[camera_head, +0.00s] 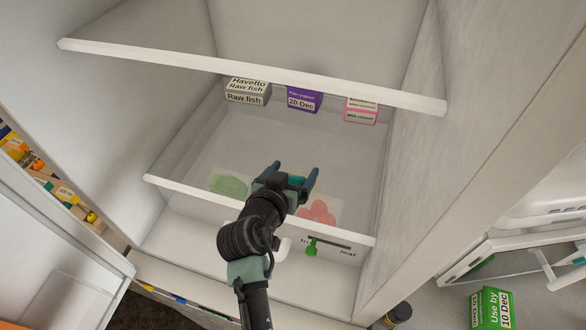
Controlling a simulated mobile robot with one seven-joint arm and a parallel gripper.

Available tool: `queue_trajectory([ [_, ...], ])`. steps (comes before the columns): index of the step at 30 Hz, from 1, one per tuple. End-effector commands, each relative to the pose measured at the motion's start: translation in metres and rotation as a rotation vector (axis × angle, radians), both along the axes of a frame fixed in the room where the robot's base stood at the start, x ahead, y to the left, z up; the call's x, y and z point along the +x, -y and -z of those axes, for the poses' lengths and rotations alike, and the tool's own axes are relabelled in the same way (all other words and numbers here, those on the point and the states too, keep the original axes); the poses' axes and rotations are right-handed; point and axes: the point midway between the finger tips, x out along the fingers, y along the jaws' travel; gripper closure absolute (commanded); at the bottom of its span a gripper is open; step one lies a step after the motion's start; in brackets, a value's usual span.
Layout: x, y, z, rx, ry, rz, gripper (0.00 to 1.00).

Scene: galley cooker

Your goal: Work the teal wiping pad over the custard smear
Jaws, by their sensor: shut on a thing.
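My gripper (293,178) reaches into the white cabinet, above a pale bin or drawer with a front rail. I cannot tell whether the pad touches any surface. I cannot make out the custard smear in this view; my arm and gripper cover part of the area below.
A white shelf edge (250,74) crosses above the gripper. Green (229,186) and red (319,211) shapes flank the gripper.

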Motion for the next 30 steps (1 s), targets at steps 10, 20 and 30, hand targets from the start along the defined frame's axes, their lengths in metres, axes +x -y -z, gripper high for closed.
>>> queue_trajectory([
  [10, -0.016, -0.005, 0.003, 0.0, -0.008, -0.001, 0.72],
  [20, 0.003, 0.001, 0.002, 0.001, -0.003, -0.001, 0.72],
  [30, 0.001, 0.0, 0.0, 0.0, -0.003, -0.002, 0.72],
])
